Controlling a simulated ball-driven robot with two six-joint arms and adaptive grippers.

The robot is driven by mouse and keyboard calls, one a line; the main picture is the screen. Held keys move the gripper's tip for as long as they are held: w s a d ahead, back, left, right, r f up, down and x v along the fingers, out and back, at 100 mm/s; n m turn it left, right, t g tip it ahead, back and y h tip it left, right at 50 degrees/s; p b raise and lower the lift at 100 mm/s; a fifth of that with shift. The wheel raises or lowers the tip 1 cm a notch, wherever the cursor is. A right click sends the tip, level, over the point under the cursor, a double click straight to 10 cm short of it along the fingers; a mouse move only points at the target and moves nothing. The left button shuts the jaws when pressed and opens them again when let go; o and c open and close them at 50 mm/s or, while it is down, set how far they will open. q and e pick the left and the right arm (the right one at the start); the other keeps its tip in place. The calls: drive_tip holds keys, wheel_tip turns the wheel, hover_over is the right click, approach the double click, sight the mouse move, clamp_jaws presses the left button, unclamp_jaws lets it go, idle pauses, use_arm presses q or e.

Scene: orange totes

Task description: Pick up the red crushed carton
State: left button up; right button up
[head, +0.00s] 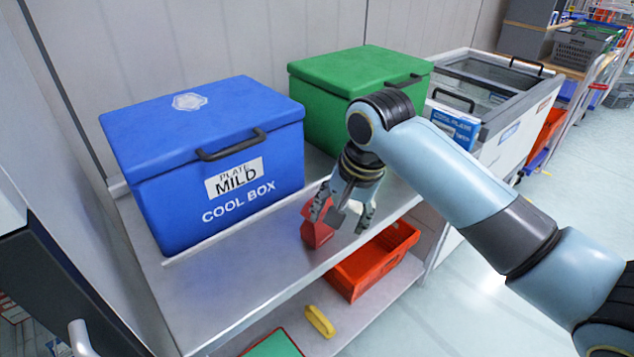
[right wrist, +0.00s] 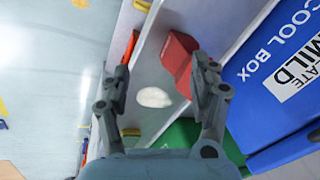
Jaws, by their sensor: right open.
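The red crushed carton (head: 316,234) stands on the metal table top near its front edge, in front of the gap between the blue and green boxes. My right gripper (head: 343,212) is just above and beside it, fingers pointing down. In the right wrist view the fingers (right wrist: 162,76) are spread wide and hold nothing. There the red carton (right wrist: 179,58) lies ahead of the right-hand finger, which overlaps its edge in the picture; I cannot tell whether they touch. The finger hides part of the carton in the head view. My left gripper is not in view.
A pale oval thing (right wrist: 154,97) lies beside the carton. A blue cool box (head: 150,150) and a green box (head: 335,75) stand behind. An orange tote (head: 350,288) and a yellow item (head: 320,321) sit on the lower shelf. The table's front left is clear.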

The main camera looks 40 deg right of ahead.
drive_tip(key=w+d+r+m, duration=0.1)
drive_tip(key=w+r+m, duration=0.3)
drive_tip(key=w+r, duration=0.1)
drive_tip(key=x, duration=0.5)
drive_tip(key=shift+a+b, duration=0.1)
drive_tip(key=shift+b, duration=0.2)
drive_tip(key=shift+x, duration=2.75)
drive_tip(key=shift+s+a, duration=0.1)
drive_tip(key=shift+a, duration=0.05)
drive_tip(key=c, duration=1.1)
